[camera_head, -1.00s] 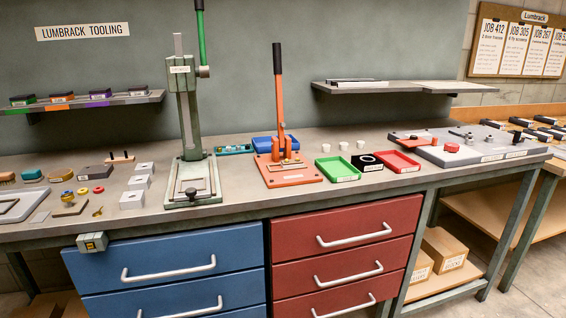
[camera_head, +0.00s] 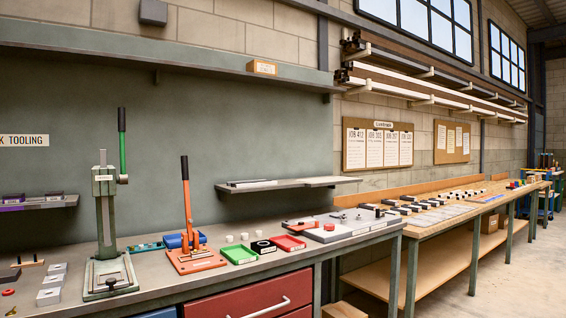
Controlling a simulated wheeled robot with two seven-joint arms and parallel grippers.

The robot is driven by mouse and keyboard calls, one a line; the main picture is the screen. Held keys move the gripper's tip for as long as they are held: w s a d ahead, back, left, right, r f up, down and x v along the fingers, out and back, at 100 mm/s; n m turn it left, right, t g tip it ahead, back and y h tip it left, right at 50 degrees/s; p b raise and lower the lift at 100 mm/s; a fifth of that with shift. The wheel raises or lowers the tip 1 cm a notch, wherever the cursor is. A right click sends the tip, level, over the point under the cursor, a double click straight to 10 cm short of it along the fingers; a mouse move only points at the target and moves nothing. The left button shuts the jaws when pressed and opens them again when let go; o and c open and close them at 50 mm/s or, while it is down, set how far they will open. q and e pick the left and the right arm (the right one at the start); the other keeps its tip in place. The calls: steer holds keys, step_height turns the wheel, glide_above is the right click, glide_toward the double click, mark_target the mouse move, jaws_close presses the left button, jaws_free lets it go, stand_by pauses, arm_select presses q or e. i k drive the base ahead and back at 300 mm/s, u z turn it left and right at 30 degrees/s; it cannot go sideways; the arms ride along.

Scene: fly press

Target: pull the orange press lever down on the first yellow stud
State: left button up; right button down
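The orange press (camera_head: 194,257) stands on the grey workbench, left of the middle of the head view. Its lever (camera_head: 187,208) points up, orange below with a long black grip on top. I cannot make out a yellow stud at the press at this size. A green tray (camera_head: 239,254) and a red tray (camera_head: 289,243) lie just right of the press. Neither of my grippers shows in the head view.
A taller green press (camera_head: 107,232) with a green-handled lever stands left of the orange one. A grey shelf (camera_head: 285,184) hangs on the wall to the right. A long wooden bench (camera_head: 440,218) with many small parts runs off right. Open floor lies at far right.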

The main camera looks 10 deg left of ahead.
mark_target(184, 159)
steer(key=z, duration=3.9)
steer(key=i, duration=0.15)
steer(key=u, duration=3.7)
steer(key=i, duration=1.7)
steer(key=u, duration=1.65)
steer(key=i, duration=0.6)
steer(key=u, duration=0.6)
